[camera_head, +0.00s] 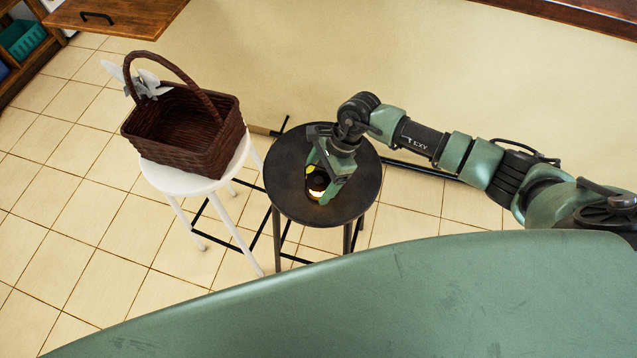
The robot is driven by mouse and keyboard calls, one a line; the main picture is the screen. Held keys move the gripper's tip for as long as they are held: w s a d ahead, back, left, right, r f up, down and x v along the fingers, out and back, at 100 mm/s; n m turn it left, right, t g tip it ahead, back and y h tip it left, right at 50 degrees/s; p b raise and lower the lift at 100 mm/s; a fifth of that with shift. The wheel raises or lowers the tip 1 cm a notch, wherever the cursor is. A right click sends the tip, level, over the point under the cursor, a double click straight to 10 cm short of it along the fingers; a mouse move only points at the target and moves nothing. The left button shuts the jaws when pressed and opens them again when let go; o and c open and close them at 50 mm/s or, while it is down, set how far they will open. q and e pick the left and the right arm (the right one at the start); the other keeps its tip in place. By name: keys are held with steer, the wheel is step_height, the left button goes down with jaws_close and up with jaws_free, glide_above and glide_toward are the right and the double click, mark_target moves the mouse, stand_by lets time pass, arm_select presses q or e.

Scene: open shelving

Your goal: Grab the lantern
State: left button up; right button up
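The lantern (317,183) is a small dark object with a glowing yellow light on the round black stool (290,205). My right gripper (322,192) reaches down over it from the right, with its green fingers on either side of the lantern. The gripper and wrist hide much of the lantern. I cannot tell whether the fingers touch it or are closed on it. My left gripper is not in view.
A dark brown wicker basket (205,160) with a tall handle stands on a white stool (180,182) left of the black stool. A wooden surface (120,15) juts in at the upper left. Tiled floor is open at the lower left.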

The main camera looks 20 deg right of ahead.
steer(key=c, duration=1.5)
jaws_close()
steer(key=shift+r, duration=0.2)
